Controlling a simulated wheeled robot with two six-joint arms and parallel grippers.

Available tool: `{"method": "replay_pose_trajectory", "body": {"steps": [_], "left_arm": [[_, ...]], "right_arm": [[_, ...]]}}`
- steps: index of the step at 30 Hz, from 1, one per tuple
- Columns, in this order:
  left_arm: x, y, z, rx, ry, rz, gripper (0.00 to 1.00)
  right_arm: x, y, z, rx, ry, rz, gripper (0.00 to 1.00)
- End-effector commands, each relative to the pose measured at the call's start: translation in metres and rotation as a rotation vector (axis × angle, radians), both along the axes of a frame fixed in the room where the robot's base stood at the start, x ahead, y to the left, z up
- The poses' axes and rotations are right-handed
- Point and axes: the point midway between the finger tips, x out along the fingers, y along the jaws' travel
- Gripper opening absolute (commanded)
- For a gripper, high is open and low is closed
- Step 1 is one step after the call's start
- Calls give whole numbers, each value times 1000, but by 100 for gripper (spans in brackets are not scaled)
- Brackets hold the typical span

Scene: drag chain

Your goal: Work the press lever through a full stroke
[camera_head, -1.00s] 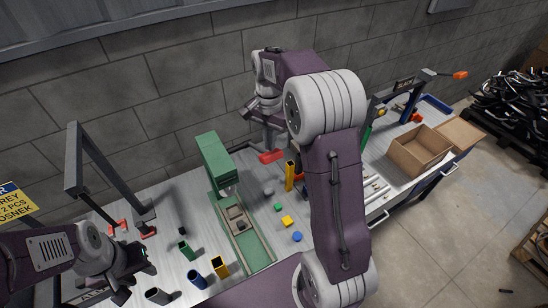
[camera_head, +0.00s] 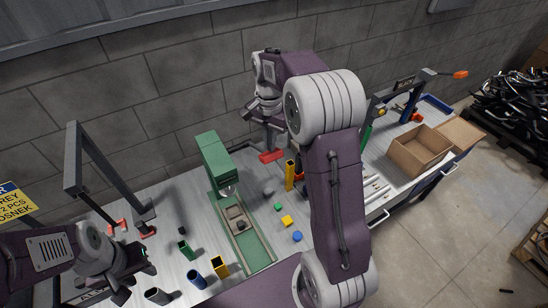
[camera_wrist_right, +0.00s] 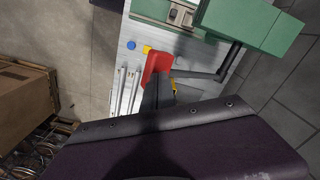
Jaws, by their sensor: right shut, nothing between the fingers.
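The green press (camera_head: 214,160) stands on the workbench, its head above a long green bed (camera_head: 246,242). A grey lever bar (camera_wrist_right: 203,75) runs from the press to a red handle (camera_head: 271,157), which also shows in the right wrist view (camera_wrist_right: 156,66). My right gripper (camera_head: 271,145) is just above the handle; in the right wrist view its dark fingers (camera_wrist_right: 160,90) are shut and overlap the handle's near end. I cannot tell whether they touch it. My left gripper (camera_head: 128,280) is low at the left, away from the press; its fingers are unclear.
Coloured tubes, such as the yellow one (camera_head: 220,267) and green one (camera_head: 186,250), stand before the press. Small blocks and discs (camera_head: 287,221) lie right of the bed. A grey frame (camera_head: 74,160) stands at left. An open cardboard box (camera_head: 420,150) sits at right.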

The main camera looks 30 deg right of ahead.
Motion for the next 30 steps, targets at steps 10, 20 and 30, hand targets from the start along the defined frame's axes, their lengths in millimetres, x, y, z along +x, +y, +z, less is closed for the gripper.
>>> {"method": "replay_pose_trajectory", "body": {"steps": [10,20,30], "left_arm": [[0,0,-14,0,0,0,36],[0,0,-18,0,0,0,36],[0,0,-38,0,0,0,36]], "right_arm": [[0,0,-24,0,0,0,0],[-2,0,-29,0,0,0,0],[-11,0,-48,0,0,0,0]]}}
